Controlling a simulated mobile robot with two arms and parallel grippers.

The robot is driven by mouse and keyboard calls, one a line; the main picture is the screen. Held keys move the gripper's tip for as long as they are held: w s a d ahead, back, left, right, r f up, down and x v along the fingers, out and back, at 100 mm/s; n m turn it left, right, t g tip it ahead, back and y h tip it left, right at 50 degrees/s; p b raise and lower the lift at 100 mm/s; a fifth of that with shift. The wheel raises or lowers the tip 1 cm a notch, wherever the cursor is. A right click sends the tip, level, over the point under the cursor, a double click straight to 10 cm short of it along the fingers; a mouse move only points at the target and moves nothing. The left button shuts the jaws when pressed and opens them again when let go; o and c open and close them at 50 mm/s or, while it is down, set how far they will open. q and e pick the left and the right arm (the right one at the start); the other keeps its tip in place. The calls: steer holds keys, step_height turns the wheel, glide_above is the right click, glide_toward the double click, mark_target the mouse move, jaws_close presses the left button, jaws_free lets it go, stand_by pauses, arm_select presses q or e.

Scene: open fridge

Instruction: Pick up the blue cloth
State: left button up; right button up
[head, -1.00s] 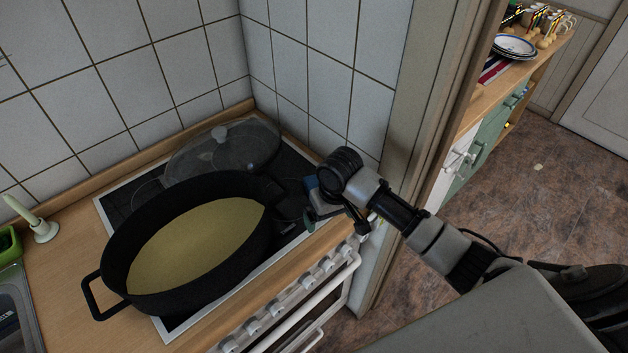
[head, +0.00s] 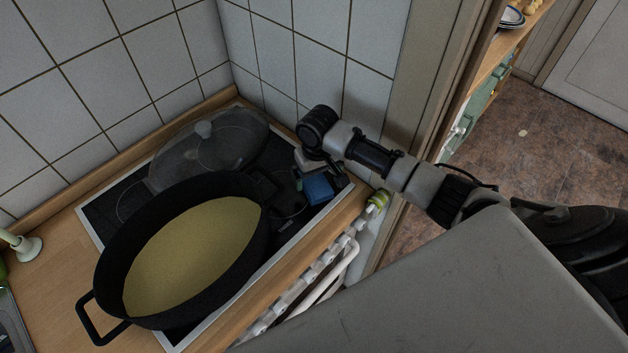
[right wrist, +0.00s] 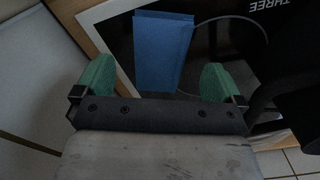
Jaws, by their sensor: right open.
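The blue cloth (head: 319,189) looks like a flat, folded rectangle. It lies on the right end of the dark stove top, beside the black pot. In the right wrist view the cloth (right wrist: 164,45) is ahead of and between the two green fingers. My right gripper (head: 318,176) is above the stove close to the cloth, its fingers partly hidden by the wrist in the head view. The right wrist view shows this gripper (right wrist: 154,80) open, fingers wide apart, nothing held. My left gripper is out of view.
A large black pot (head: 110,258) with yellowish contents stands left of the cloth. A glass lid (head: 215,155) lies behind it. Tiled walls (head: 300,60) close off the back and the side. Oven knobs and a rail run along the front edge.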

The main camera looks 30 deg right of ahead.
mark_target(317, 184)
step_height(317, 184, down, 4)
steer(key=shift+r+p, duration=0.15)
steer(key=shift+p, duration=0.3)
steer(key=shift+f, duration=0.25)
steer(key=shift+c, duration=0.6)
steer(key=c, duration=1)
arm_select(q)
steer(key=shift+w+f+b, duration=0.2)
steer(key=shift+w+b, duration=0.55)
steer(key=shift+b, duration=0.2)
arm_select(e)
steer(key=shift+o, duration=0.2)
step_height(317, 184, up, 10)
steer(key=shift+r, duration=0.1)
